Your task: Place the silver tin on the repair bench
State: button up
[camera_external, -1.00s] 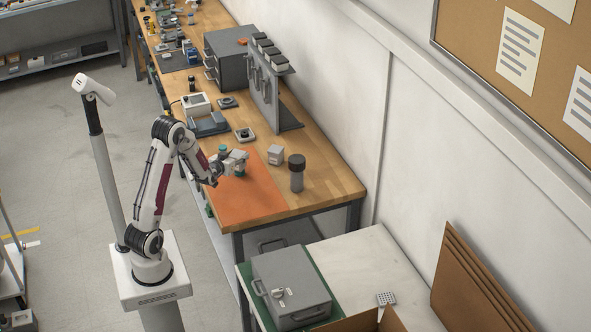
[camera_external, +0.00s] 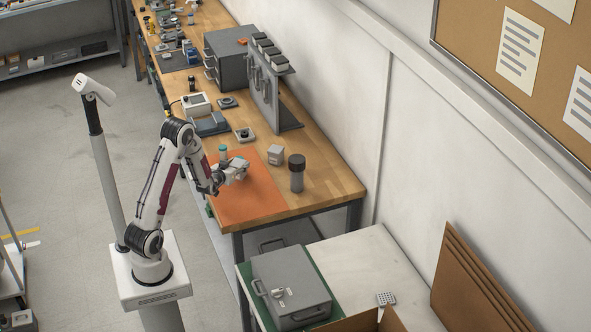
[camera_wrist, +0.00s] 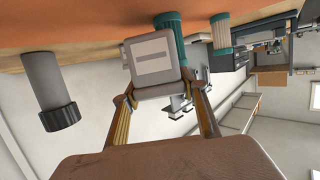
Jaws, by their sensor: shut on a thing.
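The silver tin (camera_wrist: 157,62), a grey block with a pale label, sits between the fingertips of my gripper (camera_wrist: 162,92) in the wrist view. My gripper (camera_external: 233,172) is shut on it, just over the orange mat (camera_external: 250,204) at the near end of the wooden bench (camera_external: 335,187). In the external view the tin is small and partly hidden by the fingers. I cannot tell whether its base touches the mat.
A dark-capped grey jar (camera_external: 297,178) and a pale box (camera_external: 275,154) stand right of the mat. A teal-capped bottle (camera_external: 223,153) is close behind my gripper. A grey case (camera_external: 290,285) lies on the lower table. The mat's front part is clear.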

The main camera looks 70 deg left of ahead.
jog(key=shift+f, duration=1.6)
jog(key=shift+f, duration=0.2)
jog(key=o, duration=1.4)
jog(key=shift+o, duration=0.2)
jog(key=shift+s+d, duration=0.1)
jog(key=shift+v, duration=3.8)
jog(key=shift+r, duration=0.15)
